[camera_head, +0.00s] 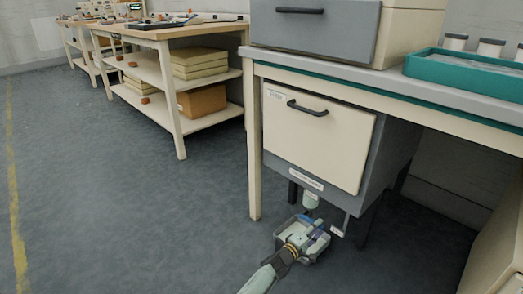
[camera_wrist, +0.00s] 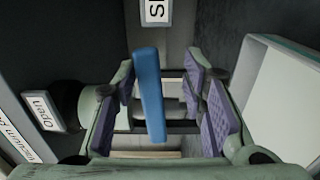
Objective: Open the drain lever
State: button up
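The drain lever (camera_wrist: 149,95) is a flat blue bar. In the wrist view it stands between the purple-padded fingers of my gripper (camera_wrist: 163,100), nearer the left finger, with a clear gap to the right finger. My gripper is open around it; contact with the left pad cannot be told. A label "Open" (camera_wrist: 40,111) lies to the left, and a partly cut-off label beginning "Sh" (camera_wrist: 156,10) is at the top. In the head view my gripper (camera_head: 303,236) is low beneath the cream cabinet (camera_head: 318,138), and a bit of the blue lever (camera_head: 318,223) shows there.
A grey tray (camera_head: 318,258) sits on the floor under the cabinet, around my gripper; its pale wall (camera_wrist: 290,100) appears at right in the wrist view. Dark cabinet legs and a table leg (camera_head: 254,150) stand close by. The floor to the left is clear.

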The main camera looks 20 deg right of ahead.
jog(key=w+r+p+v, duration=0.1)
jog(key=p+v, duration=0.4)
jog(key=v, duration=0.5)
jog(key=w+a+r+t+p, duration=0.2)
jog(key=w+a+r+t, duration=0.1)
jog(key=r, duration=0.8)
jog(key=w+a+r+m+t+p, duration=0.1)
jog(key=w+r, duration=0.5)
jog(key=r, duration=0.6)
jog(key=w+a+r+m+t+p, duration=0.1)
jog(key=w+a+r+t+p, duration=0.2)
jog(key=r, duration=0.9)
jog(key=shift+w+a+r+t, duration=0.25)
jog(key=shift+w+a+t, duration=0.8)
jog(key=shift+a, duration=1)
jog(key=shift+c, duration=0.2)
